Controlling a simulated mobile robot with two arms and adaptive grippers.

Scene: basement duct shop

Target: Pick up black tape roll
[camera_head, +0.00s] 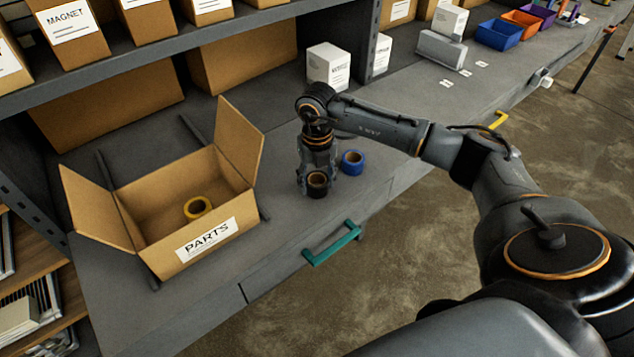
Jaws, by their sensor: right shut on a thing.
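A black tape roll (317,184) with a tan core is at the fingers of my right gripper (317,178), which points down over the grey workbench. The gripper is shut on the roll; I cannot tell whether the roll still touches the bench. A blue tape roll (353,162) lies on the bench just right of the gripper. A yellow tape roll (198,208) lies inside the open cardboard box marked PARTS (163,254), left of the gripper. My left gripper is not in view.
The workbench (262,233) is clear between the box and the gripper. A teal handle (332,243) sticks out at its front edge. A white box (328,67) stands behind the gripper. A shelf with cardboard boxes (70,27) overhangs the back. Coloured bins (499,34) stand far right.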

